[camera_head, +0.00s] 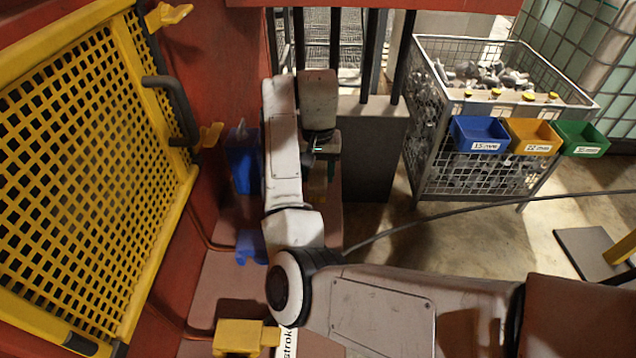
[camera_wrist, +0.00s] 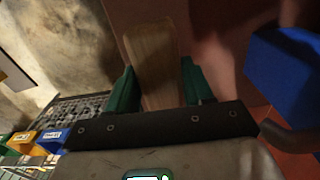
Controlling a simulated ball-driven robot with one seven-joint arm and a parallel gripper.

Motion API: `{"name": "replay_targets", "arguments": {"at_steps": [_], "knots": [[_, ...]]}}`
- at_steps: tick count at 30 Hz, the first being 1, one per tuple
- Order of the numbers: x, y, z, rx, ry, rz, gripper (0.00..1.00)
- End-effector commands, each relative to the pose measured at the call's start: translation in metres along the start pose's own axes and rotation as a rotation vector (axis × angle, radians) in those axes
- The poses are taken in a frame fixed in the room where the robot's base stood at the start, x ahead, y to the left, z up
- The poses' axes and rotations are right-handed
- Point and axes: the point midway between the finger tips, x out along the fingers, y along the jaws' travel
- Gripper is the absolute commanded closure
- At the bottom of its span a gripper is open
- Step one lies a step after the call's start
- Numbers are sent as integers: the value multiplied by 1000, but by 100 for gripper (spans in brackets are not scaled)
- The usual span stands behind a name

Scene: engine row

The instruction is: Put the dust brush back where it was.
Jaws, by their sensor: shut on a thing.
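My gripper (camera_wrist: 160,82) has green fingers, shut on a flat wooden piece (camera_wrist: 154,55) that I take to be the dust brush. The wood stands between the fingers and reaches away from the wrist; no bristles show. In the head view my gripper (camera_head: 322,160) is mostly hidden by my own arm. A tan bit of the held piece (camera_head: 317,188) shows just below it, over the brownish ledge. I cannot tell whether it touches the ledge.
A blue holder (camera_head: 250,245) and yellow block (camera_head: 240,336) lie nearer. A yellow mesh guard (camera_head: 75,160) fills the left. A wire crate (camera_head: 500,95) with small bins stands back right.

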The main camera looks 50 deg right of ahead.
Motion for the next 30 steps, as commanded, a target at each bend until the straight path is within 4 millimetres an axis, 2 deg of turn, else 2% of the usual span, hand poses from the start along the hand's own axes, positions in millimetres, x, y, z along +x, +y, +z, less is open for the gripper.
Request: {"name": "replay_targets", "arguments": {"at_steps": [3,6,16,17,18,24,30], "knots": [[19,1,1,-1,-2,0,73],[28,1,1,-1,-1,0,73],[31,1,1,0,0,0,73],[31,1,1,0,0,0,47],[31,1,1,0,0,0,43],[31,1,1,0,0,0,24],[31,1,1,0,0,0,23]]}}
